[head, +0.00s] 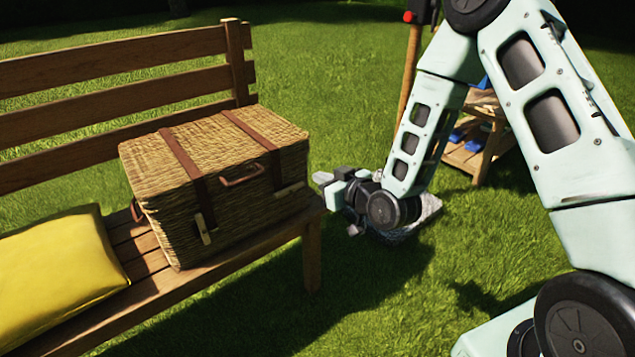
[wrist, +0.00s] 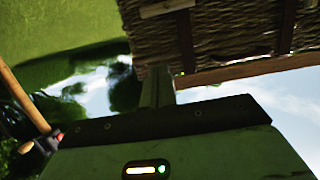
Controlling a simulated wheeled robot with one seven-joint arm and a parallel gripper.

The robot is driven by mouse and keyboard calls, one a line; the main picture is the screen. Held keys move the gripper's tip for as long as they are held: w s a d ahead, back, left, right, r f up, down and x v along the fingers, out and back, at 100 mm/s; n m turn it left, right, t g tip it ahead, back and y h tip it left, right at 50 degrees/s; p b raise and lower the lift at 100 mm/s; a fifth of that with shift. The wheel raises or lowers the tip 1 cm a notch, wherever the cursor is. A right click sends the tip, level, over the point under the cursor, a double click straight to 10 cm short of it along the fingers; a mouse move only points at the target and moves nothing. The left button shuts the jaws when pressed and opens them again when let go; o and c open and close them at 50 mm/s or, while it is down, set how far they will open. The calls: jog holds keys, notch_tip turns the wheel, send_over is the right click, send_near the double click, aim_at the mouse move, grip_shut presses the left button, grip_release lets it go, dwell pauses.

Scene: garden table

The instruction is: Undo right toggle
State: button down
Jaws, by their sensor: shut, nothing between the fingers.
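The wicker basket (head: 225,190) stands closed on the wooden bench, with two brown straps over its lid. The right toggle (head: 289,189) is a pale bar lying roughly level across the right strap. The left toggle (head: 203,229) stands nearly upright at the end of the left strap. My gripper (head: 325,181) is just right of the basket's right front corner, apart from the right toggle. In the wrist view my gripper (wrist: 157,84) is shut and empty, its tips near the basket's edge; a pale toggle (wrist: 166,7) shows at the top.
The bench (head: 312,250) ends just right of the basket. A yellow cushion (head: 60,265) lies to its left. A grey object (head: 415,215) is on the grass behind my wrist, partly hidden. A wooden shelf (head: 462,155) stands behind my arm. Grass in front of the bench is clear.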

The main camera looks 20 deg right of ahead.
jog(key=b, duration=0.2)
send_over(289, 190)
jog(key=s+d, duration=0.1)
jog(key=d, duration=0.3)
jog(key=shift+s+a+f, duration=0.1)
jog(key=shift+a+f, duration=0.05)
jog(key=shift+f, duration=0.45)
jog(key=shift+a+f, duration=0.1)
jog(key=shift+f, duration=0.45)
notch_tip(289, 190, down, 3)
jog(key=shift+r, duration=0.15)
jog(key=shift+f+b, duration=0.35)
jog(key=shift+f, duration=0.2)
